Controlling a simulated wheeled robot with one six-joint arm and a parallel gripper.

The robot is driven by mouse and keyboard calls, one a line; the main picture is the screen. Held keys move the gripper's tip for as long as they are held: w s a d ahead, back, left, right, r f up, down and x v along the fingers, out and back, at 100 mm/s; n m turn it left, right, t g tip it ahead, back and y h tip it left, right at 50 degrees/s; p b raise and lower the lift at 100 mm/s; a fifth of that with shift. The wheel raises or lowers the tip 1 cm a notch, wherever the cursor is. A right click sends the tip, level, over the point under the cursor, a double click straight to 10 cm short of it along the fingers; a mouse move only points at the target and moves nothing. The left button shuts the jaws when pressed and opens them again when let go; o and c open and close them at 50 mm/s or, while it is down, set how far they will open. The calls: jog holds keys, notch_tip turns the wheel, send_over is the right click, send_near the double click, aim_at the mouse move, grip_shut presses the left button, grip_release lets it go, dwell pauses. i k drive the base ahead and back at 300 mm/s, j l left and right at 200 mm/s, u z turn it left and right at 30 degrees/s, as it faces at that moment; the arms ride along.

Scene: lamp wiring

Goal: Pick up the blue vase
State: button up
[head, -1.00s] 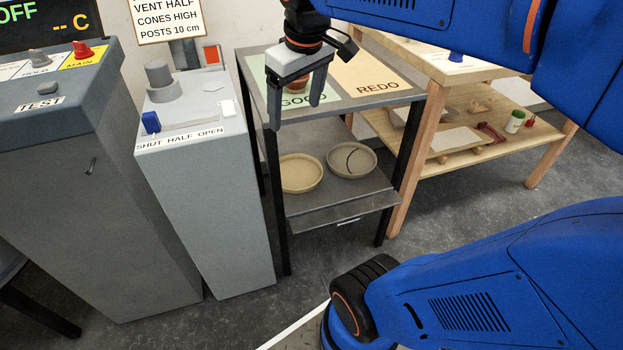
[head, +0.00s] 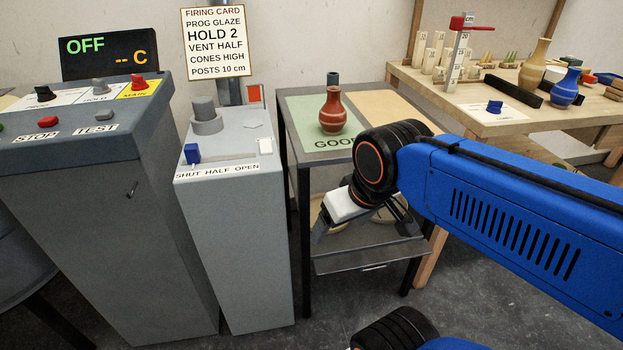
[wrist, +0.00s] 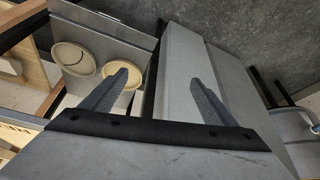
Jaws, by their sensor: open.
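The blue vase (head: 565,88) stands upright on the wooden workbench at the right of the head view, next to a taller tan vase (head: 535,66). It has pale bands around its body. It does not show in the wrist view. My gripper (head: 325,232) is low in front of the small metal table, far to the left of the blue vase. In the wrist view its two fingers (wrist: 162,88) are spread apart with nothing between them.
Grey control cabinets (head: 235,230) stand at the left. The workbench (head: 420,78) also holds a red-topped height gauge (head: 458,60), pale posts and a dark bar near the vases.

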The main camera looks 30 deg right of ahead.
aim_at(563, 92)
jog(key=z, duration=2.05)
